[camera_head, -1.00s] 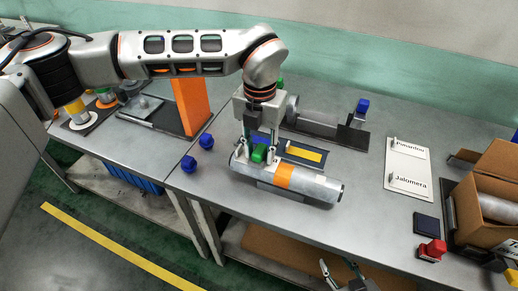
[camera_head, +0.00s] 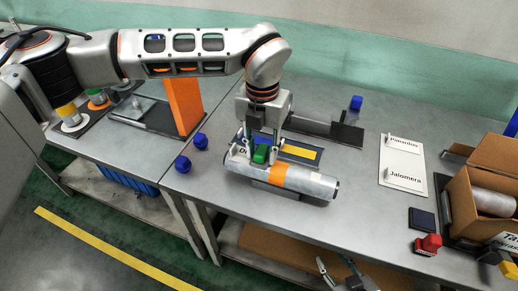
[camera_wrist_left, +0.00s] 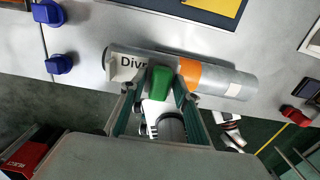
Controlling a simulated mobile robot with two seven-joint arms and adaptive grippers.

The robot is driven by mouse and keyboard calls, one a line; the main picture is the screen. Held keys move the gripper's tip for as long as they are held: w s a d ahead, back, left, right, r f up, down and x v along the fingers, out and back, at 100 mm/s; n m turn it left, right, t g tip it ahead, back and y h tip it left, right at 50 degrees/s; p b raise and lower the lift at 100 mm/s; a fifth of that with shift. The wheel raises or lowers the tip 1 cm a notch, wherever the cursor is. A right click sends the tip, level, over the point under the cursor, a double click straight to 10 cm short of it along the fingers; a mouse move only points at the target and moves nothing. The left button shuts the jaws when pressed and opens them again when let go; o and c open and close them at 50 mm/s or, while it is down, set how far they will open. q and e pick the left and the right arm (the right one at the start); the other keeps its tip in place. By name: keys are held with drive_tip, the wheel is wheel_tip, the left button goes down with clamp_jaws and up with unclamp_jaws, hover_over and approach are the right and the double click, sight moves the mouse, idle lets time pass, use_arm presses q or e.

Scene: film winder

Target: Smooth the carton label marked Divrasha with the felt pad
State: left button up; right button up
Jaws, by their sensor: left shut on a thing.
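My left gripper (camera_head: 261,155) is shut on a green block (camera_head: 262,154), on or just above a grey roll (camera_head: 305,182) with an orange band. The green block also shows in the left wrist view (camera_wrist_left: 160,82); I cannot tell whether it is the felt pad. My right gripper (camera_head: 337,264) is low at the front, fingers apart, empty.
Two blue knobs (camera_head: 192,152) lie left of the roll. A white board (camera_head: 403,160) reads "Panarino" and "Jalomera". A dark pad (camera_head: 421,220) and a red-handled tool (camera_head: 428,244) lie before the carton. The table between roll and board is clear.

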use_arm(q)
drive_tip(key=shift+s+d, duration=0.1)
drive_tip(key=shift+d, duration=0.1)
drive_tip(key=shift+s+d+f, duration=0.1)
drive_tip(key=shift+d, duration=0.1)
drive_tip(key=shift+s+d, duration=0.15)
drive_tip(key=shift+d, duration=0.3)
idle(0.4)
drive_tip(key=shift+r+p, duration=1.65)
drive_tip(key=shift+r, duration=2)
